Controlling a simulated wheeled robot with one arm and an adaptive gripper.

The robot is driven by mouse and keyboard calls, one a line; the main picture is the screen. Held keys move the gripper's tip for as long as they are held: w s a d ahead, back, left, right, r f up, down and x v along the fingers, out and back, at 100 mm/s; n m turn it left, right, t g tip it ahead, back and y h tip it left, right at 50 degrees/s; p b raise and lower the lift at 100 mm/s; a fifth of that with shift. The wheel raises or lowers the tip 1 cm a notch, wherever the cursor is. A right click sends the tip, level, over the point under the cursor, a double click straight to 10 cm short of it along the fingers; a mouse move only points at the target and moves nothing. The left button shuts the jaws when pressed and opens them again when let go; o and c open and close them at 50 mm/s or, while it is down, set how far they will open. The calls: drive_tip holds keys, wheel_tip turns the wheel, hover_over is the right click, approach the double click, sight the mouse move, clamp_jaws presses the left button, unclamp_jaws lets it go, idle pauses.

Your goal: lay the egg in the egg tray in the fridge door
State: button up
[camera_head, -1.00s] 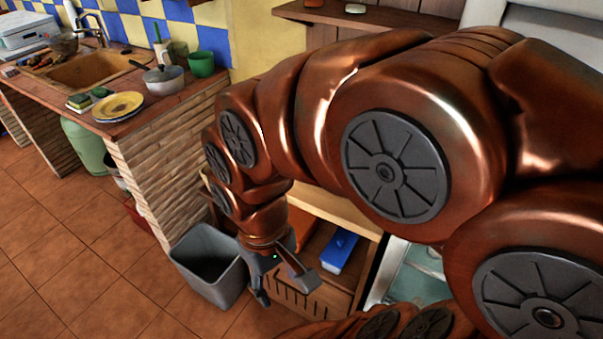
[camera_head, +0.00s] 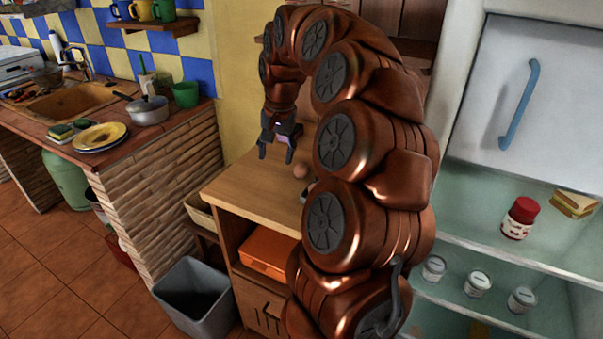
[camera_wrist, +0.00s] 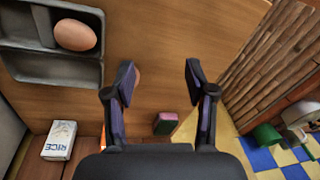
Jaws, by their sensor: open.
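My gripper (camera_head: 276,150) is open and empty, pointing down above the wooden cabinet top (camera_head: 245,188). In the wrist view its two fingers (camera_wrist: 160,95) are spread apart. A brown egg (camera_wrist: 76,35) lies in a compartment of a dark grey tray (camera_wrist: 60,70) at the upper left of that view, left of the fingers. A small brown rounded shape shows partly behind the left finger; I cannot tell what it is. In the head view an egg (camera_head: 300,170) shows right of my gripper, beside my arm. My arm hides much of that area. I cannot make out the fridge door's egg tray.
The fridge interior (camera_head: 470,215) is open at right, holding a red-lidded jar (camera_head: 519,218), a sandwich (camera_head: 573,203) and several white cups. A grey bin (camera_head: 196,298) stands before the brick counter (camera_head: 155,195). A rice box (camera_wrist: 59,140) shows in the wrist view.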

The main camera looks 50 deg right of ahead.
sight(303, 164)
drive_tip(key=d+m, duration=0.1)
drive_tip(key=d, duration=0.2)
drive_tip(key=d+f+m, duration=0.1)
drive_tip(key=d, duration=0.2)
drive_tip(key=d+f+m, duration=0.1)
drive_tip(key=d, duration=0.2)
drive_tip(key=shift+s+d, duration=0.15)
drive_tip(key=shift+d, duration=0.05)
drive_tip(key=shift+d+f+h, duration=0.15)
drive_tip(key=shift+h, duration=0.15)
drive_tip(key=shift+f, duration=0.8)
drive_tip(key=shift+w+d+f+p, duration=0.1)
drive_tip(key=shift+w+f+p, duration=0.1)
drive_tip(key=shift+f, duration=0.75)
drive_tip(key=shift+w+d+f+p, duration=0.1)
drive_tip(key=shift+w+f+p, duration=0.1)
drive_tip(key=shift+f, duration=0.75)
drive_tip(key=shift+w+d+f+p, duration=0.1)
drive_tip(key=shift+w+f, duration=0.1)
drive_tip(key=shift+f, duration=0.75)
drive_tip(key=shift+c, duration=0.3)
drive_tip(key=shift+a, duration=0.1)
drive_tip(key=c, duration=0.5)
